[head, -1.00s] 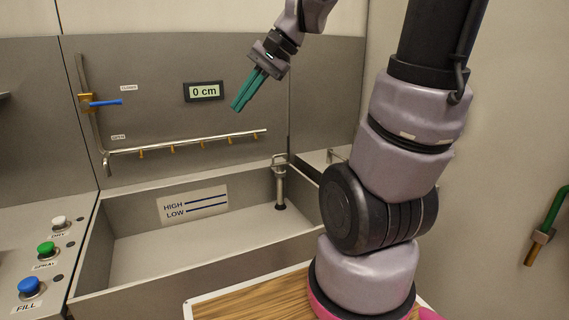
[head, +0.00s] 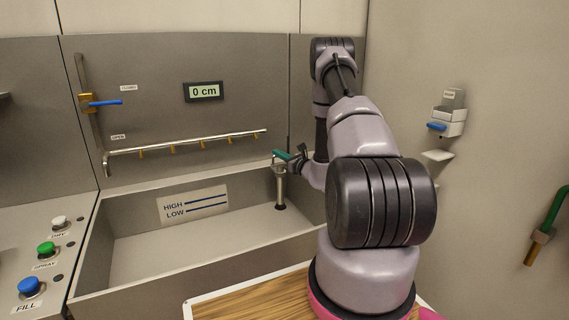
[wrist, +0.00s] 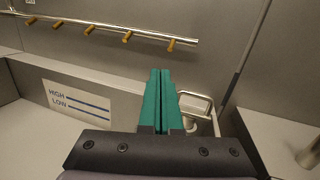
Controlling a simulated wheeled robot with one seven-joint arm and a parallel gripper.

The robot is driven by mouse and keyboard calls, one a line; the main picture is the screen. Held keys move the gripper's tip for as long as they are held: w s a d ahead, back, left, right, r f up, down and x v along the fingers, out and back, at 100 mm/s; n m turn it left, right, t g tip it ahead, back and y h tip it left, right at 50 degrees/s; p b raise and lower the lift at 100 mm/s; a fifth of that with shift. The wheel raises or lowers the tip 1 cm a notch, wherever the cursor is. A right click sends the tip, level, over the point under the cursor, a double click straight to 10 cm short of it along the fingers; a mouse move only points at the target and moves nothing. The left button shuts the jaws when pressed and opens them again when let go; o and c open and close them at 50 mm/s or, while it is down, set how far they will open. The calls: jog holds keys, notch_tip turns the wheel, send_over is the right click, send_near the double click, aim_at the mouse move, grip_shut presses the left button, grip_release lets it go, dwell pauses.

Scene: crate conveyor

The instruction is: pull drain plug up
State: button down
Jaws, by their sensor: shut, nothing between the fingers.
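The drain plug (head: 280,190) is a grey upright post with a dark foot, standing at the right back of the sink (head: 150,255). Its wire loop handle (wrist: 197,103) shows in the wrist view just right of my fingers, partly hidden by them. My gripper (head: 278,154) has teal fingers and is at the height of the plug's top in the head view, covering the handle there. In the wrist view my gripper (wrist: 158,72) has its fingers together with nothing between them. I cannot tell whether the fingers touch the handle.
A spray pipe with yellow nozzles (head: 190,143) runs along the back wall above the sink. A display reading 0 cm (head: 203,91) and a blue-handled valve (head: 104,103) are on that wall. Buttons (head: 46,248) are at the left. A wooden board (head: 250,294) lies in front.

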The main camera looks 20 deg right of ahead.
jog(key=s+d+f+m+h, duration=0.1)
jog(key=d+f+m+h, duration=0.2)
jog(key=d+f, duration=0.3)
notch_tip(320, 180, down, 2)
jog(key=shift+s+d+f+m+t+h, duration=0.15)
jog(key=shift+s+d+m+t+h, duration=0.2)
jog(key=shift+h, duration=0.55)
jog(key=shift+a, duration=0.1)
jog(key=w, duration=1)
jog(key=shift+a+r, duration=0.2)
jog(key=shift+r, duration=0.05)
jog(key=shift+r, duration=0.15)
jog(key=shift+r, duration=2.2)
